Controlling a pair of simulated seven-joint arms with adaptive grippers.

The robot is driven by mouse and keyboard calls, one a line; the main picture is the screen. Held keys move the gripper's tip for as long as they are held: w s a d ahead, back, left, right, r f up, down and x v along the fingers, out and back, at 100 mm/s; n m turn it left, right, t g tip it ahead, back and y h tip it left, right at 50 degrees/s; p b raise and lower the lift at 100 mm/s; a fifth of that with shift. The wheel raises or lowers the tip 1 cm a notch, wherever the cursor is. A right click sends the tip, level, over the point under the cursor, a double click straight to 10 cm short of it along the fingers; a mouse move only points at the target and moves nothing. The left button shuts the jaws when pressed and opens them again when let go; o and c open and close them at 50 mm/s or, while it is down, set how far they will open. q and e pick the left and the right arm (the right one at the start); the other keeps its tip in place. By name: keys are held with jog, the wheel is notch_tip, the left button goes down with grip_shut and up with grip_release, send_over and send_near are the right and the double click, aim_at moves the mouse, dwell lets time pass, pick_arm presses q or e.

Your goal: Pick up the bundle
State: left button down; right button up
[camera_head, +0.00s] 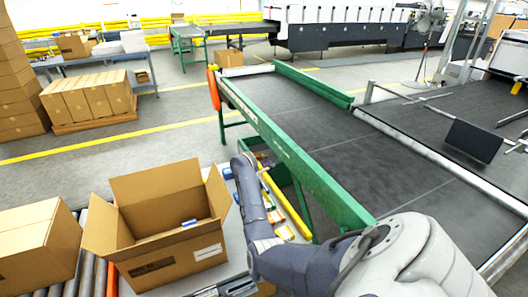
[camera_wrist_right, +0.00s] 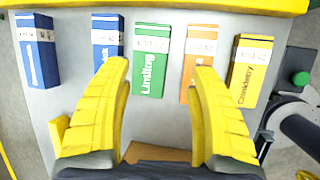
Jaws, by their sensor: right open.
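Several banded carton bundles stand in a row in the right wrist view: a blue one (camera_wrist_right: 37,50) at far left, another blue one (camera_wrist_right: 107,38), a green one (camera_wrist_right: 151,60), an orange one (camera_wrist_right: 198,55) and a yellow one (camera_wrist_right: 249,70). My right gripper (camera_wrist_right: 160,68) is open, its yellow fingers apart and empty. The green bundle shows between and beyond the fingertips. The left finger overlaps the second blue bundle; the right overlaps the orange one. In the head view my right arm hides part of the table. My left gripper is not seen.
An open cardboard box (camera_head: 178,256) stands left of my arm with a blue item (camera_head: 189,222) inside. A closed box (camera_head: 38,242) sits on rollers at far left. A green-framed conveyor (camera_head: 310,175) runs beyond my arm. A machine with a green button (camera_wrist_right: 300,78) stands right of the bundles.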

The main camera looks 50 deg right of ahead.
jog(key=s+a+f, duration=0.1)
jog(key=f, duration=0.1)
jog(key=s+a+f+g, duration=0.1)
jog(key=s+f, duration=0.1)
jog(key=s+a+f+g, duration=0.1)
jog(key=f, duration=0.1)
jog(key=shift+s+a+f+n+y, duration=0.2)
jog(key=shift+a+f+n+y, duration=0.1)
jog(key=shift+a+n, duration=0.1)
jog(key=shift+x, duration=3.55)
jog(key=shift+o, duration=0.2)
jog(key=shift+r, duration=0.1)
jog(key=c, duration=1.1)
